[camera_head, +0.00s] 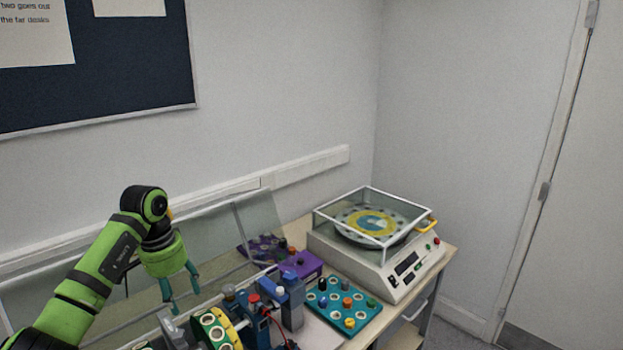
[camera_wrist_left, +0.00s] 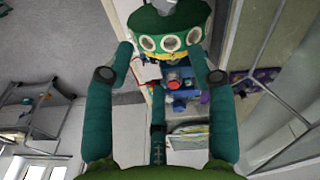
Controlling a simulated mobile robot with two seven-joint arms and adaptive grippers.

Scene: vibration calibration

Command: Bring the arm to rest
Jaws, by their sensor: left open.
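My left arm comes in from the left in the head view, its green wrist bent down. My left gripper (camera_head: 183,298) is open, with two teal fingers spread apart and pointing down. It hangs over the left part of the workbench, and nothing shows held in it. In the left wrist view the gripper (camera_wrist_left: 160,52) also shows its fingers spread wide. A green rounded part with white-ringed holes (camera_wrist_left: 165,42) appears near the fingertips there; I cannot tell how far off it is. My right gripper is not in view.
A shaker-like machine (camera_head: 390,270) with a clear, white-framed cover stands at the bench's right end. A teal board with coloured knobs (camera_head: 343,307), a purple box (camera_head: 300,264) and a blue device (camera_head: 292,300) stand nearer. A holed green-yellow wheel (camera_head: 215,330) sits below my gripper's right side.

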